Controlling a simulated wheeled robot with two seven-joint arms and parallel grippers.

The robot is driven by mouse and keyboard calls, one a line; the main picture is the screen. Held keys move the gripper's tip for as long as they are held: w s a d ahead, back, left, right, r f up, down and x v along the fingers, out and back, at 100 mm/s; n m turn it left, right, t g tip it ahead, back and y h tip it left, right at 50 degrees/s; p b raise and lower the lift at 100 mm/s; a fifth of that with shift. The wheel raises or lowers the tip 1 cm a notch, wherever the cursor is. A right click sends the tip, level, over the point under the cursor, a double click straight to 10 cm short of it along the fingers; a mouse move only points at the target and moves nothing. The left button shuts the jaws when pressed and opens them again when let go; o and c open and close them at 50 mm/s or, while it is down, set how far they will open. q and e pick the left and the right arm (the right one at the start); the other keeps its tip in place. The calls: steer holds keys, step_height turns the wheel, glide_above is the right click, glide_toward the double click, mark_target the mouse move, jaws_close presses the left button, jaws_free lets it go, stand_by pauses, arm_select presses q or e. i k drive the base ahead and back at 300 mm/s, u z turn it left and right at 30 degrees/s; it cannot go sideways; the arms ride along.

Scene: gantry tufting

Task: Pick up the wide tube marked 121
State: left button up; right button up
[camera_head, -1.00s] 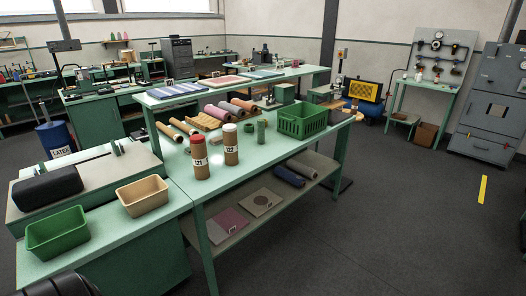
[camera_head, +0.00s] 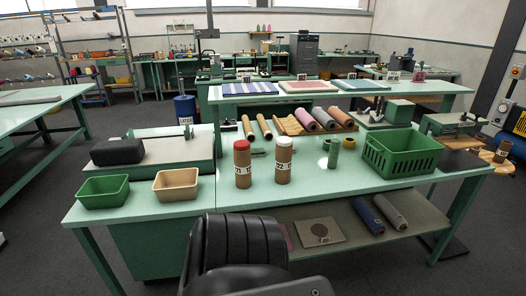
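The wide tube marked 121 (camera_head: 242,171) stands upright on the green table (camera_head: 330,190), left of the middle of the view. It has a red cap, a brown cardboard body and a white label band. Just right of it stands a similar tube marked 122 (camera_head: 284,171), with a white cap. The two are apart, with a narrow gap between them. Neither of my grippers is in view.
A green bin (camera_head: 104,191) and a tan bin (camera_head: 176,185) sit left of the tubes. A green crate (camera_head: 400,163) and small green cylinders (camera_head: 334,153) stand to the right. Several rolls (camera_head: 325,118) lie behind. The table top around tube 121 is clear.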

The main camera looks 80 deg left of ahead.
mark_target(242, 162)
steer(key=u, duration=0.4)
steer(key=i, duration=0.9)
steer(key=u, duration=1.4)
steer(key=i, duration=0.55)
steer(key=u, duration=0.5)
